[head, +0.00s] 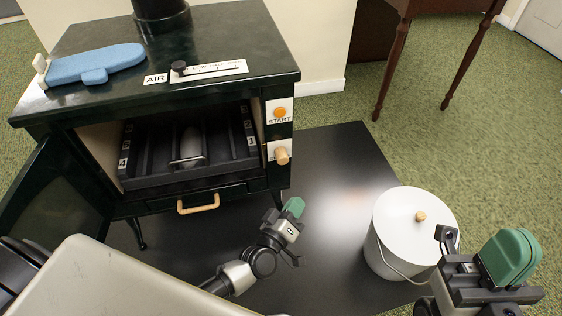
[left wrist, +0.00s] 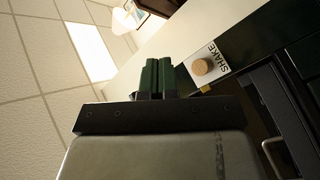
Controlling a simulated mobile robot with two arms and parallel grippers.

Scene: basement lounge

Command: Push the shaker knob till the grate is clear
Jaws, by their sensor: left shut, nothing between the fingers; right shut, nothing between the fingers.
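The wooden shaker knob (head: 282,156) sticks out of a white plate on the right front of the dark green stove (head: 230,75). In the left wrist view the knob (left wrist: 200,67) sits beside the word SHAKE. The dark grate (head: 150,150) lies inside the open stove, with numbered labels along its sides. A pale rounded piece (head: 192,140) shows at its middle, behind a thin metal loop. My left gripper (head: 294,207) is shut and empty, below the knob in the head view and apart from it. My right gripper (head: 510,257) is shut and empty beside the bucket.
An orange START button (head: 280,112) sits above the knob. The stove door (head: 55,195) stands open at left. A drawer handle (head: 198,204) juts out below the grate. A blue mitt (head: 95,65) and AIR slider (head: 205,71) are on top. A lidded white bucket (head: 400,215) stands right.

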